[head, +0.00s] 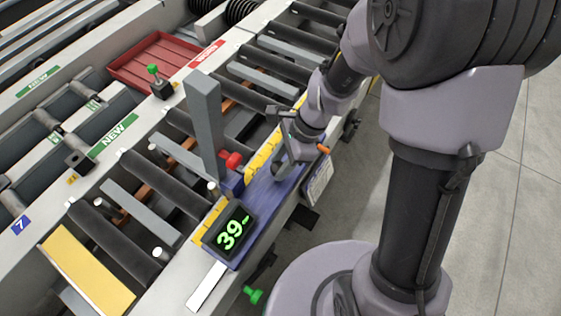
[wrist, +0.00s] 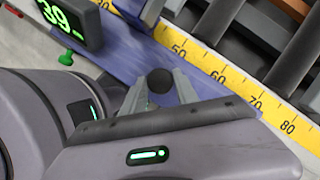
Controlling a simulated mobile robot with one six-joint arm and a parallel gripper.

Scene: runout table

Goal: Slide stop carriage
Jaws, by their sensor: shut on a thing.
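The stop carriage (head: 266,191) is a blue-purple plate on the rail at the table's near edge, and it also shows in the wrist view (wrist: 127,52). It bears a tall grey stop plate (head: 205,120), a red knob (head: 233,160) and a black display (head: 231,232) with green digits reading about 39. In the wrist view the display (wrist: 72,22) is cut off at the top left. My gripper (wrist: 160,92) is shut on a dark round knob (wrist: 160,80) on the carriage. In the head view my gripper (head: 287,165) is over the carriage's right part, its fingertips partly hidden.
A yellow scale (head: 262,155) runs along the rail; 50 to 80 show in the wrist view (wrist: 232,78). Rollers (head: 170,187) and grey slats lie behind it. A yellow board (head: 88,270) lies at lower left. A red tray (head: 163,62) stands at the back. A green knob (head: 254,295) hangs below the edge.

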